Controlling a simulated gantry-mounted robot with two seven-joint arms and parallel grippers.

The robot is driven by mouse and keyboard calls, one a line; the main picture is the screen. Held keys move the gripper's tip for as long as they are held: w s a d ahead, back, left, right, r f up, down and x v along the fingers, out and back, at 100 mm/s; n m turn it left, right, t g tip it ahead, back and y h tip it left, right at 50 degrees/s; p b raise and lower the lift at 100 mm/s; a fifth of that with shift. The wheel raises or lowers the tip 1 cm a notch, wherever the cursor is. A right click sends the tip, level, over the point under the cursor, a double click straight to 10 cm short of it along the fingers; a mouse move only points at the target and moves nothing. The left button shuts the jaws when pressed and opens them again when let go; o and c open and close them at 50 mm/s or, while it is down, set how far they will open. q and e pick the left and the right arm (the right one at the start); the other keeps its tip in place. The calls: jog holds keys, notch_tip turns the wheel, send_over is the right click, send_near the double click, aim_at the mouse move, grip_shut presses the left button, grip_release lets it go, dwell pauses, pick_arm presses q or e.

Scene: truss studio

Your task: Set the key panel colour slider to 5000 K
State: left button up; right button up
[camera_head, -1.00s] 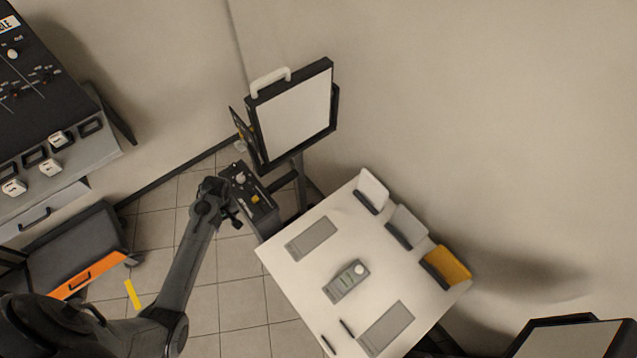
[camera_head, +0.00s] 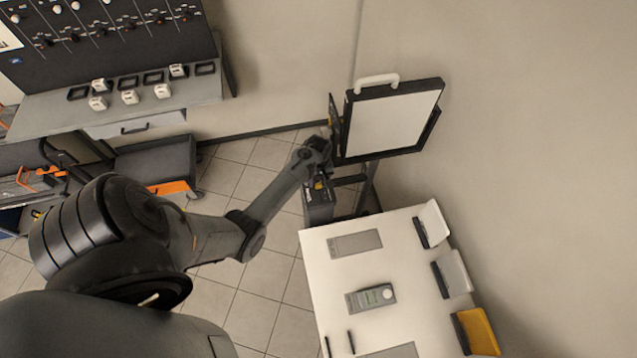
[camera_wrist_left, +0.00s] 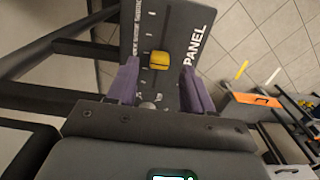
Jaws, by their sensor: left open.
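The key panel (camera_head: 390,120) is a bright square light with a black frame and white handle, on a stand by the wall. Its dark control box (camera_head: 319,208) sits below it, partly hidden by my left arm. The scale's figures are unreadable. My right gripper is not in view.
A white table (camera_head: 318,265) stands in front of the stand, with a grey-green meter (camera_head: 370,298) and several flat items on it. A dark switch console (camera_head: 110,40) is at the upper left, with an orange-edged cart (camera_head: 160,165) below. Tiled floor is open between.

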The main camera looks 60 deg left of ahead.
aim_at(318, 186)
pick_arm(q)
jog(key=shift+f, duration=1.45)
grip_shut()
jog(key=shift+w+d, duration=0.1)
